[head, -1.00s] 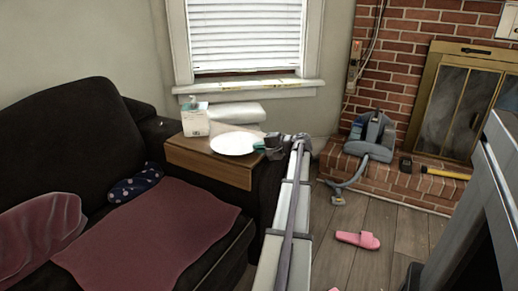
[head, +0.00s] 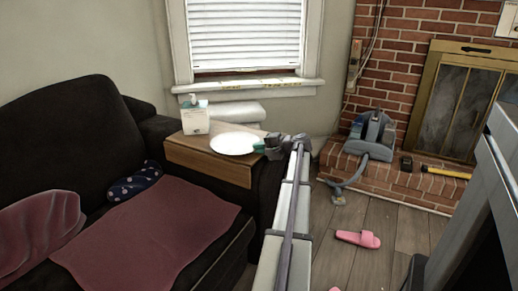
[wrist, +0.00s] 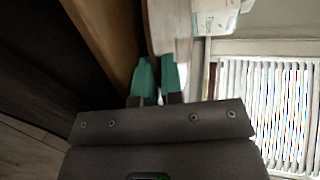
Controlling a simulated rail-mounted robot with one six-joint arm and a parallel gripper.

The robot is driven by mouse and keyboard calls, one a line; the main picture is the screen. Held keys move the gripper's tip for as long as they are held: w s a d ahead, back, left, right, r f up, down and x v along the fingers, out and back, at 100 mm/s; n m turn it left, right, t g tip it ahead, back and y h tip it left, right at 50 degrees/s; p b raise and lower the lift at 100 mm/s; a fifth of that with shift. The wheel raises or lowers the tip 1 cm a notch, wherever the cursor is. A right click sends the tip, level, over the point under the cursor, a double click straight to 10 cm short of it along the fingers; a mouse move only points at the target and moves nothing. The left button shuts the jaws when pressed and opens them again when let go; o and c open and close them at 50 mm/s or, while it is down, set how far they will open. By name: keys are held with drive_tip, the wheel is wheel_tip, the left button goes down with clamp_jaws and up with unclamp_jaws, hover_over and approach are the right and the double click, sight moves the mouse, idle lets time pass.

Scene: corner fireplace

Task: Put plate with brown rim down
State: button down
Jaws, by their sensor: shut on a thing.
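The plate (head: 233,143) looks white from above in the head view, and I cannot make out a brown rim there. It lies about level over the wooden board (head: 210,165) on the sofa's arm. My gripper (head: 259,147) has green fingertips and is shut on the plate's right edge. In the wrist view the plate (wrist: 170,30) shows nearly edge-on, running up from between the fingertips (wrist: 157,82). The wooden board (wrist: 104,35) is beside it there. I cannot tell whether the plate touches the board.
The dark sofa (head: 70,130) with a red blanket (head: 150,225) is left. A window sill (head: 250,88) is behind. Bare board shows in front of the plate.

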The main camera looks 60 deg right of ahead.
drive_tip(key=shift+s+a+f, duration=0.15)
drive_tip(key=shift+a+f, duration=0.1)
drive_tip(key=shift+f, duration=0.1)
drive_tip(key=c, duration=1.4)
unclamp_jaws()
drive_tip(key=shift+o, duration=1.1)
drive_tip(key=p+v, duration=0.3)
drive_tip(key=v, duration=0.8)
drive_tip(key=shift+d+r, duration=0.2)
drive_tip(key=shift+r, duration=0.1)
drive_tip(key=shift+f, duration=0.1)
